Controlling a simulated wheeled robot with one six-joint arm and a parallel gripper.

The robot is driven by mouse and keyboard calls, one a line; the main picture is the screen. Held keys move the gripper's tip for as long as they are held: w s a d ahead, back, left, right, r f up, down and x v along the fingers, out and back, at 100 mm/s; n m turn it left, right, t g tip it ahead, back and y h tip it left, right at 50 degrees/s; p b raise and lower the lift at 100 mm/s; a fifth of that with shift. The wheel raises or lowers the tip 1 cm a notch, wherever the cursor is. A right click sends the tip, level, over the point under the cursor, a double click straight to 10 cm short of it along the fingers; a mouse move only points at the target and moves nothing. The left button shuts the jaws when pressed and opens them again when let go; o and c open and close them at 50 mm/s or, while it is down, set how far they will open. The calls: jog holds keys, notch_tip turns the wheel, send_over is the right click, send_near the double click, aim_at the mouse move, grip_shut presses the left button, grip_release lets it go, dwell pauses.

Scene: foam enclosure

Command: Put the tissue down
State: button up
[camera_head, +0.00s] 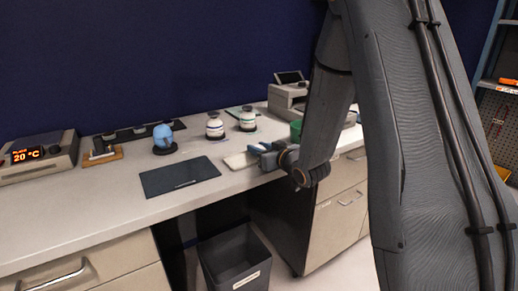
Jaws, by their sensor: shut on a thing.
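My gripper (259,148) is low over the worktop, near its front edge, right of the dark mat. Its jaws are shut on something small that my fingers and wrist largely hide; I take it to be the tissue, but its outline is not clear. A pale flat piece (238,161) shows just left of and below the fingers, on or close to the worktop. I cannot tell whether it is part of the held tissue or a separate pad.
The dark mat (180,176) lies bare on the worktop (110,205). Behind it stand a blue round item (163,138) and two white jars (215,127) (248,120). A heater display (38,155) is at left, a grey device (288,98) at back right. A bin (235,260) stands below.

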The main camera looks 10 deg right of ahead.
jog(key=shift+f, duration=0.15)
jog(key=o, duration=1.1)
jog(key=shift+s+d, duration=0.1)
jog(key=shift+s, duration=0.1)
jog(key=b+v, duration=0.1)
jog(key=v, duration=1)
jog(key=shift+s+r, duration=0.25)
jog(key=shift+r, duration=0.05)
